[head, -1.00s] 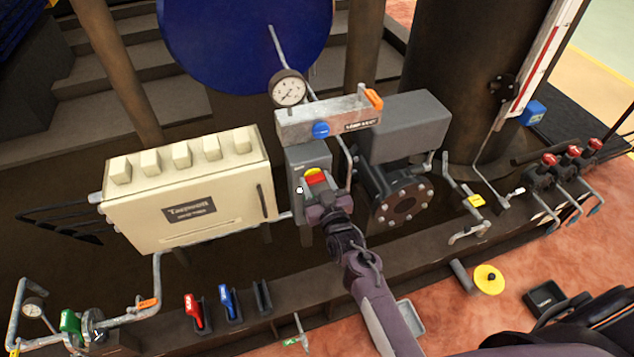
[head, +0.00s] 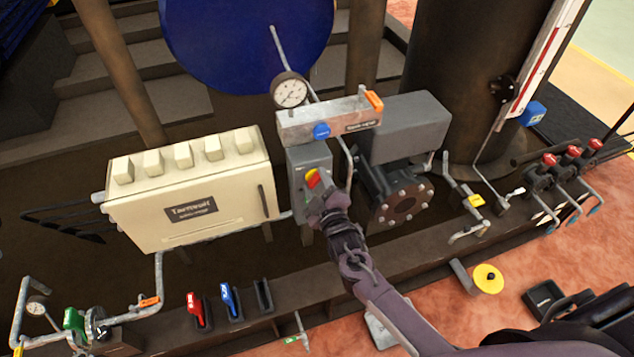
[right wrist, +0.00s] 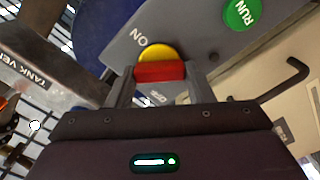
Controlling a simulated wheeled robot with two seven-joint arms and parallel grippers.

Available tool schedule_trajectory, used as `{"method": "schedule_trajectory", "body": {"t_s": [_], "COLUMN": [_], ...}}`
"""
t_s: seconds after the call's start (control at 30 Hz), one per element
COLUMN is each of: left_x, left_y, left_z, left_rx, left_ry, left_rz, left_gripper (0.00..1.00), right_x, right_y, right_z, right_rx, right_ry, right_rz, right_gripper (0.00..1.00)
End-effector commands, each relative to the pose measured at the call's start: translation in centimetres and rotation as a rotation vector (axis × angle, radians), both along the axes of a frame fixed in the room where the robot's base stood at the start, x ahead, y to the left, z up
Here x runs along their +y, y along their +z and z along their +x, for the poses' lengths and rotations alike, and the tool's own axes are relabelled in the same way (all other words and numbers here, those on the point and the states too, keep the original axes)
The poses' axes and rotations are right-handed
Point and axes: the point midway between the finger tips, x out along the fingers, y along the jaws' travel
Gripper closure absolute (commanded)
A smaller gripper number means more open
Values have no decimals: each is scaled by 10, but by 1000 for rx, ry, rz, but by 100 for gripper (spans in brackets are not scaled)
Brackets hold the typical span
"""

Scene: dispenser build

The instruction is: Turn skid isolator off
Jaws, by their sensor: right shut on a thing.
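The skid isolator is a grey box (head: 299,160) with a red handle (head: 313,176) on a yellow disc, to the right of the cream cabinet. My right gripper (head: 317,182) is at its front, shut on the red handle. In the head view the handle is tilted. In the right wrist view the red handle (right wrist: 160,71) lies between the two fingers, with the yellow disc (right wrist: 156,51) behind it. The word ON shows on the grey face (right wrist: 185,28); another label beside the fingers is partly hidden. My left gripper is not in view.
A cream cabinet (head: 190,190) stands at left. A galvanised manifold with a blue knob (head: 321,131) and gauge (head: 290,92) sits above the isolator. A flanged pipe (head: 404,203) is close at right. A green RUN button (right wrist: 241,13) shows in the wrist view.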

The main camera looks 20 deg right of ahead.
Motion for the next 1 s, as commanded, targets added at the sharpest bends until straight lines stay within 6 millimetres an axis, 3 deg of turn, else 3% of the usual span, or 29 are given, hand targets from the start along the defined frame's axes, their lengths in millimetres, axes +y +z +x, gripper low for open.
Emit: {"method": "schedule_trajectory", "body": {"t_s": [0.6,1.0], "left_x": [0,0], "left_y": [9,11], "left_z": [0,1], "left_rx": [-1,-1], "left_ry": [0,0], "left_rz": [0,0], "left_gripper": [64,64], "right_x": [1,1], "right_y": [-3,-5], "right_z": [-1,-1], "right_rx": [-15,-19], "right_ry": [2,3], "right_rz": [-527,-668], "right_gripper": [76,76]}}
